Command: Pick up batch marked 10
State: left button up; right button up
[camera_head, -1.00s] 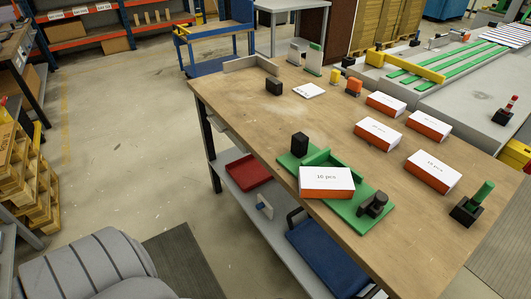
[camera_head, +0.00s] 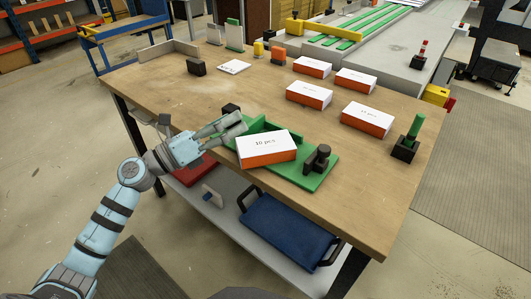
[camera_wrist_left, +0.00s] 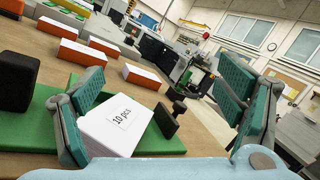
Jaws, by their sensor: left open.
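The batch marked "10 pcs" (camera_head: 266,150) is a white-topped stack with an orange side. It sits on the green fixture (camera_head: 316,176) near the table's front edge. In the left wrist view the batch (camera_wrist_left: 115,125) shows between and beyond the fingers, nearer the left finger. My left gripper (camera_head: 232,128) is open, just left of the batch, by the fixture's left end; its open fingers also show in the left wrist view (camera_wrist_left: 165,105). No hold on the batch shows. My right gripper is not in view.
Several similar white-and-orange batches (camera_head: 367,118) lie on the wooden table (camera_head: 190,98) behind the fixture. A black block (camera_head: 231,110) stands at the fixture's back left, a dark clamp (camera_head: 318,158) at its right. A green-handled tool (camera_head: 406,140) stands farther right. A blue tray (camera_head: 288,230) lies on the lower shelf.

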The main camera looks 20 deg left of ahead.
aim_at(253, 146)
pick_arm(q)
jog(key=s+a+f+m+g+y, duration=0.2)
jog(key=a+f+m+g+y, duration=0.15)
jog(key=m+g, duration=0.55)
jog(key=w+d+f+m, duration=0.1)
jog(key=w+d+f, duration=0.3)
jog(key=w+d+f+m+t+b, duration=0.1)
jog(key=w+d+f, duration=0.3)
jog(key=shift+w+d, duration=0.2)
jog(key=shift+d, duration=0.15)
jog(key=shift+s, duration=0.1)
jog(key=c, duration=1.7)
